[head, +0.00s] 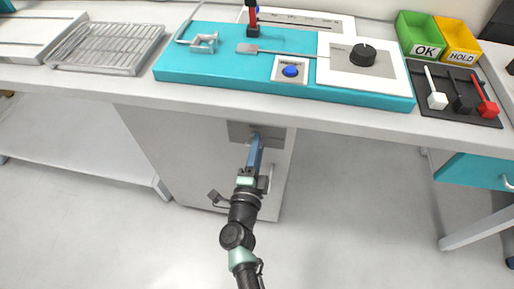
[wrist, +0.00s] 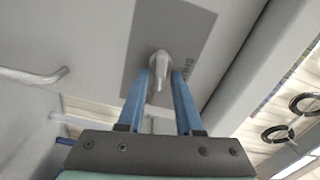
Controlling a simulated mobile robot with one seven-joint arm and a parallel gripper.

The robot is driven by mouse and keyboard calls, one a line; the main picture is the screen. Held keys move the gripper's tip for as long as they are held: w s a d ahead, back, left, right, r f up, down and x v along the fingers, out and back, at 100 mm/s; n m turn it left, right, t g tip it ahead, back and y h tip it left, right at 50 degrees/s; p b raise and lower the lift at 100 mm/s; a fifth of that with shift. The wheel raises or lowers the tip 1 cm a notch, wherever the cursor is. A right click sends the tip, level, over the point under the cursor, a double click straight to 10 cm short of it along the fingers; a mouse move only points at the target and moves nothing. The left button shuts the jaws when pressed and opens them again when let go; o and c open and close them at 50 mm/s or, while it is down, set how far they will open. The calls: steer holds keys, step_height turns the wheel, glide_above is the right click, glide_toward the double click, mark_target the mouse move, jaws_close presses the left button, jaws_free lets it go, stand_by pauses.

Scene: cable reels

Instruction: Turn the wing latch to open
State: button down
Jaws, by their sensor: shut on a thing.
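The wing latch (wrist: 158,62) is a pale grey knob with a narrow wing, on a dark grey plate (wrist: 197,40) on the cabinet front. In the wrist view the wing points down the picture, slightly tilted. My gripper (wrist: 163,84) has its two blue fingers on either side of the wing, shut on it. In the head view my gripper (head: 256,140) reaches the plate (head: 238,130) just below the bench edge. The fingers partly hide the latch there. Some lettering on the plate is partly covered by the latch.
A bar handle (wrist: 35,75) is left of the latch in the wrist view. Above it, the bench (head: 330,117) overhangs the cabinet (head: 190,150). It carries a teal board (head: 190,65), a wire rack (head: 105,48), and green (head: 418,33) and yellow (head: 457,40) bins. The floor around my arm is clear.

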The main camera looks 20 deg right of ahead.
steer(key=shift+f+m+b, duration=0.1)
steer(key=shift+m+b, duration=0.2)
steer(key=shift+m, duration=0.9)
steer(key=c, duration=0.9)
jaws_free()
steer(key=p+v, duration=0.2)
steer(key=v, duration=1.1)
